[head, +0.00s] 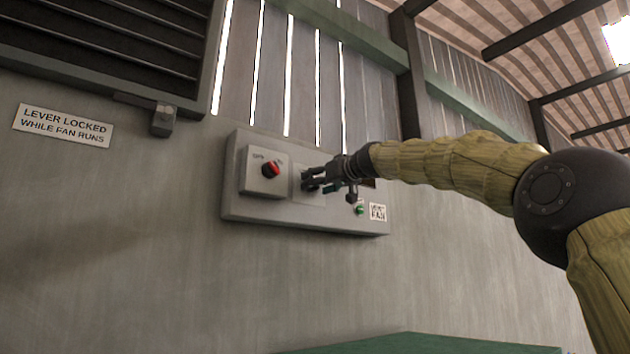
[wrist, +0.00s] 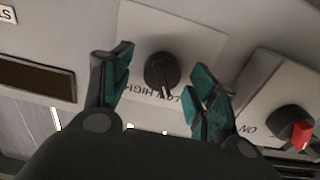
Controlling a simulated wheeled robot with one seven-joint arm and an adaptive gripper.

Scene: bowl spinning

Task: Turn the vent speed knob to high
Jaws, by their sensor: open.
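The vent speed knob (wrist: 161,72) is a black round knob on a pale plate with LOW and HIGH lettering, which appears inverted in the wrist view. Its pale pointer mark faces the lettering, roughly between the two words; the exact setting is unclear. My gripper (wrist: 164,88) is open, with one teal-padded finger on each side of the knob and visible gaps to it. In the head view my gripper (head: 318,181) is at the control panel (head: 235,205) and mostly hides the knob.
A red switch (head: 270,169) on a raised box sits left of the knob; it also shows close to one finger in the wrist view (wrist: 301,134). A green light (head: 359,209) and a fan label (head: 377,212) are at right. A louvred vent (head: 110,45) is at upper left.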

